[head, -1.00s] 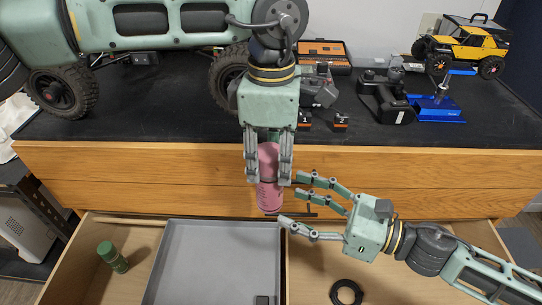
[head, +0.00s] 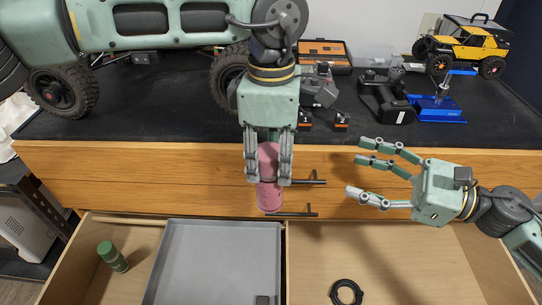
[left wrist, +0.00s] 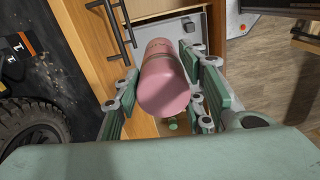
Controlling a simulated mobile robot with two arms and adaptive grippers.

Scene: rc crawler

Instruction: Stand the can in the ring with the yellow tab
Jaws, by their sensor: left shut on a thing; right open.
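My left gripper (head: 268,180) points down and is shut on a pink can (head: 269,198), in front of the wooden drawer fronts. In the left wrist view the can (left wrist: 165,82) sits between the fingers. My right gripper (head: 357,171) is open and empty, right of the can and apart from it. A black ring (head: 346,292) lies in the right part of the open drawer, at the bottom edge of the head view. I can make out no yellow tab on it.
A grey tray (head: 215,228) fills the drawer's middle. Drawer handles (head: 300,181) jut out beside the can. The black worktop (head: 160,118) holds a yellow crawler (head: 465,48) and a blue stand (head: 436,108). The right drawer part is mostly clear.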

